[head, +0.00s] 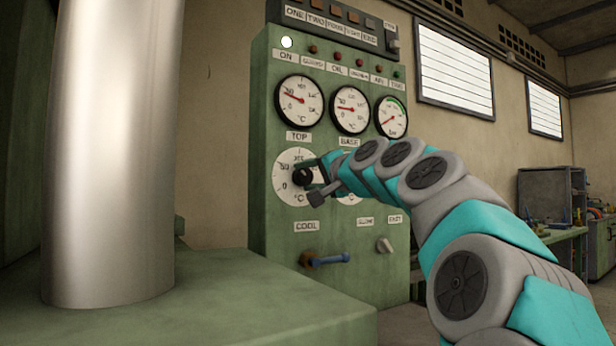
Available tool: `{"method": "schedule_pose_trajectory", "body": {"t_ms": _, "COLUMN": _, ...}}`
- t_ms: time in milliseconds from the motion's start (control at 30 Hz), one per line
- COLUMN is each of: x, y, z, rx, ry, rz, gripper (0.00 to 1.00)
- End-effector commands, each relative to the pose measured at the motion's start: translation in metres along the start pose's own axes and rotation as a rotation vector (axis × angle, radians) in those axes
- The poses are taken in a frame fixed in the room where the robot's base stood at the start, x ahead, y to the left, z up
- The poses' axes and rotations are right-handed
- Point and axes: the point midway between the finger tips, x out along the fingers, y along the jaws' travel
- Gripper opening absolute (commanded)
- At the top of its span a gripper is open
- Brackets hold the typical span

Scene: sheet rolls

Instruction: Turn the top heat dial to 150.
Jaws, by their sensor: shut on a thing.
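The top heat dial (287,192) is a white round scale marked in °C with a black knob (302,176) at its middle, under the TOP label (298,136). It sits on the green control panel (263,225). My gripper (309,175) reaches it from the right and is shut on the black knob. The gripper hides the right part of the scale, so the knob's exact setting cannot be read. The gauge above it (299,102) has a red needle in its upper left part. The BASE dial (346,198) is mostly hidden behind my gripper and arm.
A blue-handled lever (330,259) and a pale switch (384,245) are lower on the panel. A large metal roll (108,150) stands at the left above a green machine bed (230,300). A workbench (560,235) is far right.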

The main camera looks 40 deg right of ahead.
Motion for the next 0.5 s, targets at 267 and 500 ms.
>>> {"method": "schedule_pose_trajectory", "body": {"t_ms": 267, "x": 0.0, "y": 0.0006, "z": -0.0001, "rx": 0.26, "ry": 0.001, "rz": 0.001, "gripper": 0.0}}
{"method": "schedule_pose_trajectory", "body": {"t_ms": 500, "x": 0.0, "y": 0.0008, "z": -0.0003, "rx": 0.489, "ry": 0.001, "rz": 0.001, "gripper": 0.0}}
